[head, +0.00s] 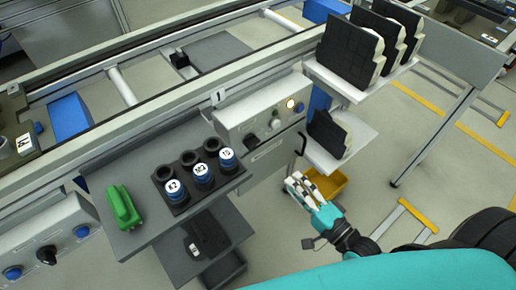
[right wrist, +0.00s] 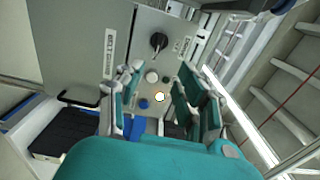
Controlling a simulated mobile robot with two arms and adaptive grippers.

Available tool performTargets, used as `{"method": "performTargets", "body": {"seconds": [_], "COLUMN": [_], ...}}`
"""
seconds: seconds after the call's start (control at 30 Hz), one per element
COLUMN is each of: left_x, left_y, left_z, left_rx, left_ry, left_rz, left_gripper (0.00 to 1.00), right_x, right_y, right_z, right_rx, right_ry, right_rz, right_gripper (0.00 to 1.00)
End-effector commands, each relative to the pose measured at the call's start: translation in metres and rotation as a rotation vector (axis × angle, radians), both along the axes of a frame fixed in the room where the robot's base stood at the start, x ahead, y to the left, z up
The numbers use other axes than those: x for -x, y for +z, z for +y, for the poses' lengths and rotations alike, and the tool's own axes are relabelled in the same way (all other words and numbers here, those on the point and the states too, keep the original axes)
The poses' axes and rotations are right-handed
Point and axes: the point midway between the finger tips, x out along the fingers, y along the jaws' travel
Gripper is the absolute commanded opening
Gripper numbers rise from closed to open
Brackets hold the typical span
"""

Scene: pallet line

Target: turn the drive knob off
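A black rotary knob (right wrist: 158,42) sits on a grey control panel (right wrist: 146,22) in the right wrist view, beyond my fingertips. In the head view a small dark knob (head: 248,138) shows on the grey control box (head: 238,112) at the line's edge. My right gripper (head: 298,182) is below and to the right of that box, with its fingers pointing toward the upper left. In the right wrist view its fingers (right wrist: 160,76) are spread apart with nothing between them, clear of the knob. The knob's setting is too small to read. My left gripper is not in view.
Another control box with a black knob (head: 47,254) is at lower left. A shelf holds a green object (head: 123,207) and a dark holder (head: 180,207) with blue-banded cylinders. A yellow bin (head: 328,184) is beside my gripper.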

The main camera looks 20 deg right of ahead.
Motion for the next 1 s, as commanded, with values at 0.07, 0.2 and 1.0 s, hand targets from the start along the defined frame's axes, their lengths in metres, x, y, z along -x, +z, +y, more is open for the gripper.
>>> {"method": "performTargets", "body": {"seconds": [0.07,0.2,1.0], "left_x": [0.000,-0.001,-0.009], "left_y": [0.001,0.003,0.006], "left_z": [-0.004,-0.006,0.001], "left_rx": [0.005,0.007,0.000], "left_ry": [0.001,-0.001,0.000], "left_rz": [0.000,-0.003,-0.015], "left_gripper": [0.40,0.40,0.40], "right_x": [-0.017,-0.046,-0.146], "right_y": [0.002,0.002,0.000], "right_z": [0.005,0.016,0.053], "right_rx": [-0.001,0.000,0.005], "right_ry": [-0.002,-0.002,0.000], "right_rz": [-0.006,-0.005,0.000], "right_gripper": [0.37,0.37,0.37]}}
